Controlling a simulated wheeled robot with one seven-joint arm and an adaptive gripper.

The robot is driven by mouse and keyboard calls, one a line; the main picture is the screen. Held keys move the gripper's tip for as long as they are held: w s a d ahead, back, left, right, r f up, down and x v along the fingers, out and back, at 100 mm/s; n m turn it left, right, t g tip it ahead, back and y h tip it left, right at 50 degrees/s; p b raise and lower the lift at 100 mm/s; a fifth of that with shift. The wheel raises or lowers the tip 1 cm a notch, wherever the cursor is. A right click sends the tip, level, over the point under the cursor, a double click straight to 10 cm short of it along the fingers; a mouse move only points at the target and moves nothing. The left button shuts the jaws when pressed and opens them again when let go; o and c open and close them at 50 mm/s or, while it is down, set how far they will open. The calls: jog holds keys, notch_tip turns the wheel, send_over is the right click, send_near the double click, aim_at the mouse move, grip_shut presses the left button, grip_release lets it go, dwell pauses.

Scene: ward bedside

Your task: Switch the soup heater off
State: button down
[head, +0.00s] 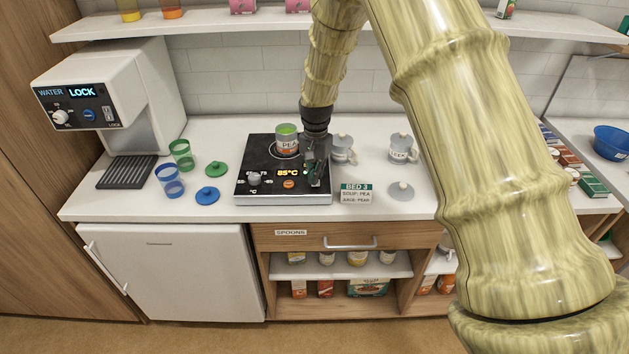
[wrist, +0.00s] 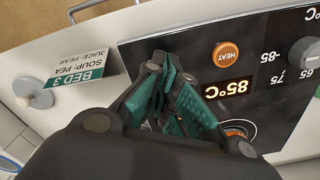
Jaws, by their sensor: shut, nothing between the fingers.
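The soup heater is a black flat unit (head: 243,194) on the counter in the head view, and its panel (wrist: 150,47) fills the upper right of the wrist view. Its display (wrist: 228,89) reads 85°C in lit orange. The round orange HEAT button (wrist: 226,54) appears lit. A grey temperature knob (wrist: 304,52) sits beside a scale with 65, 75 and 85. A can labelled PEA (head: 287,142) stands at the back of the heater. My gripper (head: 316,180) is shut and empty over the heater's right side, its teal fingertips (wrist: 157,62) near the panel's edge; they hide part of it.
The BED 3 card (head: 356,192), reading SOUP: PEA, JUICE: PEAR, stands right of the heater. Mugs (head: 402,149) and a grey lid (head: 401,190) are farther right. Blue (head: 169,181) and green (head: 182,154) cups, lids and a water dispenser (head: 105,95) are left.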

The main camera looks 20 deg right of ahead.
jog(key=shift+f, duration=0.7)
dwell(0.6)
jog(key=shift+r+p, duration=2.05)
jog(key=shift+r, duration=1.5)
